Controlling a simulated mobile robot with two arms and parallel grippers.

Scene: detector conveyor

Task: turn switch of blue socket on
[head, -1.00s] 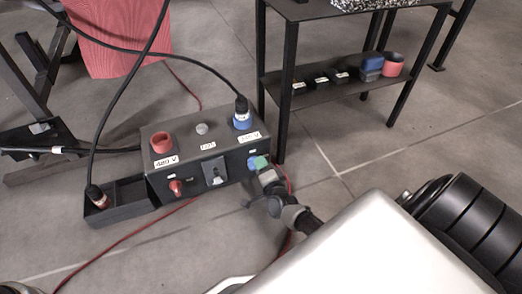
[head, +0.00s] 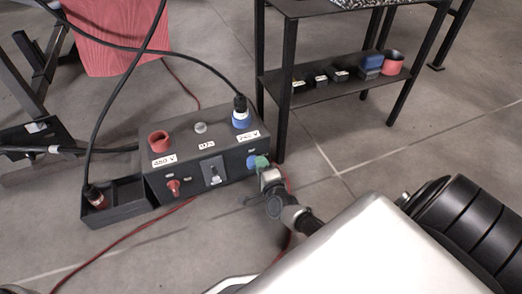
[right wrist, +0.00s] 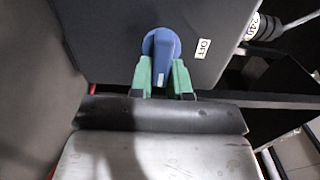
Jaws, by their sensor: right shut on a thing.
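The blue socket (head: 241,121) is on top of the dark power box, at its right end, with a black cable's plug in it. Its blue switch (head: 252,162) is on the box's front face below. My right gripper (head: 262,163) reaches it from the lower right. In the right wrist view the green fingers (right wrist: 162,80) are shut on the handle of the blue switch (right wrist: 161,48), one on each side. The handle points down in that picture, and an OFF label (right wrist: 203,48) is to its right. My left gripper is not in view.
The box (head: 200,165) also carries a red socket (head: 160,142), a red switch (head: 173,187) and a middle switch (head: 212,171). A tray (head: 120,208) with a red plug (head: 95,197) adjoins its left side. A black shelf table (head: 330,85) stands behind to the right.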

